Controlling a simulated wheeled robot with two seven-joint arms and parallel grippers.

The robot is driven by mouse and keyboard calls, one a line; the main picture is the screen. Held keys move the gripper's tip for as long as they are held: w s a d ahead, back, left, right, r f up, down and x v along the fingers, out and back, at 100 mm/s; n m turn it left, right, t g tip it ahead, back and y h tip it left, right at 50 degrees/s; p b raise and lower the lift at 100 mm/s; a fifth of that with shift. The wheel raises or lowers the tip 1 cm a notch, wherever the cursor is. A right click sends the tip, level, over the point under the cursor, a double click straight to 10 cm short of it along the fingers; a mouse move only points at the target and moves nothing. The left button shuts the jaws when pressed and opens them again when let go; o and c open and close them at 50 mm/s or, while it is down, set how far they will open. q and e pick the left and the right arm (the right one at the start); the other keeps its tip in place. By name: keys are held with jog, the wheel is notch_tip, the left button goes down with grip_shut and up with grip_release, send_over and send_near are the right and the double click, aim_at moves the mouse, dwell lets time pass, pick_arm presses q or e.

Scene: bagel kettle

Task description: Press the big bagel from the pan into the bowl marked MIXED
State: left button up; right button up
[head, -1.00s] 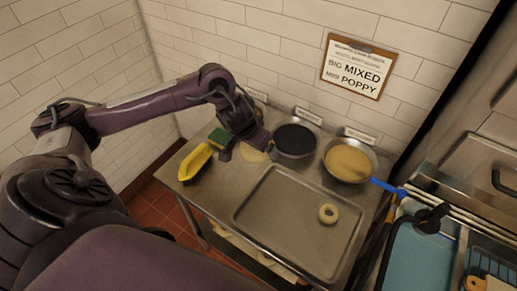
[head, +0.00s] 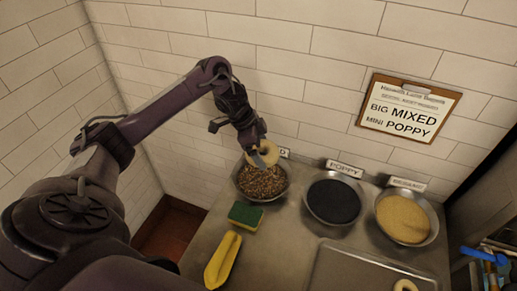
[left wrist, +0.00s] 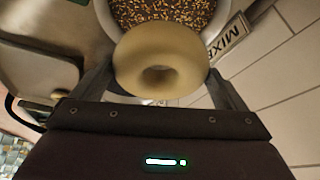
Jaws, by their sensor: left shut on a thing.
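My left gripper (head: 262,157) is shut on a plain pale bagel (head: 268,153), which also fills the middle of the left wrist view (left wrist: 160,60) between the two fingers. The bagel is above the back part of the bowl of mixed seeds (head: 262,181); I cannot tell whether it touches the seeds. The label behind this bowl is partly hidden in the head view, but the left wrist view shows a label reading MIX (left wrist: 229,35) beside it. A second, small-looking bagel (head: 405,286) lies on the metal tray (head: 345,272). My right gripper is not in view.
A bowl of black poppy seeds (head: 334,200) and a bowl of pale sesame (head: 404,219) stand to the right. A green sponge (head: 246,215) and a yellow object (head: 223,260) lie in front. The wall sign (head: 409,107) reads BIG MIXED, MINI POPPY.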

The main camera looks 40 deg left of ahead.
pick_arm(q)
notch_tip(320, 180, down, 6)
jog(key=b, duration=0.6)
jog(key=shift+f, duration=1.05)
jog(key=shift+f+b, duration=0.55)
jog(key=shift+f, duration=0.3)
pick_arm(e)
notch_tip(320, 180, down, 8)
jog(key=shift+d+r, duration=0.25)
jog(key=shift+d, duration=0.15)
pick_arm(q)
jog(key=shift+f, duration=0.4)
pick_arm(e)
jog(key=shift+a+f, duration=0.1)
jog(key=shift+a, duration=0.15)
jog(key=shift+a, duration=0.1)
